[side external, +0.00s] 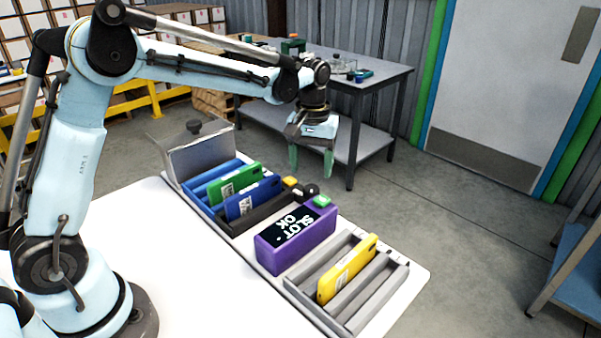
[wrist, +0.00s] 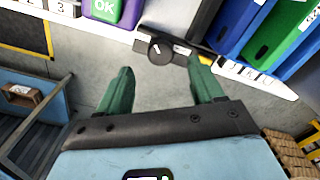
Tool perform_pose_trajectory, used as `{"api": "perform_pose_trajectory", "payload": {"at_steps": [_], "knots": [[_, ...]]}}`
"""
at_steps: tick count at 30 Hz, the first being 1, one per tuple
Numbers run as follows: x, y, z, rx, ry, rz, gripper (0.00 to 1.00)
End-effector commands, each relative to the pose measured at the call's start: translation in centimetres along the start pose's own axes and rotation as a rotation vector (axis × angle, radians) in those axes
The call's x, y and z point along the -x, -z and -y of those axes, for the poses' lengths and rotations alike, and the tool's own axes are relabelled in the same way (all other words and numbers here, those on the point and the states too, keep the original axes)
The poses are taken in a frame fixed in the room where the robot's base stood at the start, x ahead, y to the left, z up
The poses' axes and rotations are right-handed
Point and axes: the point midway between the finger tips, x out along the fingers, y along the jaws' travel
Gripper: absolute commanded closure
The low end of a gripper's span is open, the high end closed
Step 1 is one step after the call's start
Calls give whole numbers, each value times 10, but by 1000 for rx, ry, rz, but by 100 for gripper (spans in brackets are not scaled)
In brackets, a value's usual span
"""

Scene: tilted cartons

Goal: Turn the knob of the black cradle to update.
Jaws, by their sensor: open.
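The black cradle (side external: 262,216) lies between the blue rack and the purple box in the side view. Its black round knob (side external: 312,190) sits at the end far from my base. In the wrist view the knob (wrist: 160,51) shows a white pointer line. My gripper (side external: 311,162) is open and empty, its green fingers pointing down, above and beyond the knob end. In the wrist view my gripper (wrist: 163,82) has a finger on either side of the knob's line, apart from it. The right fingertip partly covers a yellow piece beside the knob.
A purple box (side external: 296,240) reads "SLOT OK" and has a green button (side external: 322,201). Blue (side external: 253,198) and green (side external: 234,183) cartons stand tilted near the blue rack (side external: 196,186). A yellow carton (side external: 347,268) leans in the grey rack (side external: 395,272). A lidded grey box (side external: 198,150) stands behind.

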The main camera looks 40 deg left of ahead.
Motion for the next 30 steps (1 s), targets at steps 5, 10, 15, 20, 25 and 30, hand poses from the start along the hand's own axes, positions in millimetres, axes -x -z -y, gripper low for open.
{"api": "perform_pose_trajectory", "payload": {"at_steps": [5,10,15,20,25,30], "knots": [[-32,0,0,-1,0,0,33],[-51,0,0,-1,0,-1,33],[-60,0,0,-1,0,-1,33],[-60,0,0,-1,0,-1,33],[-60,0,0,-1,0,-1,44],[-60,0,0,-1,0,-1,70]]}}
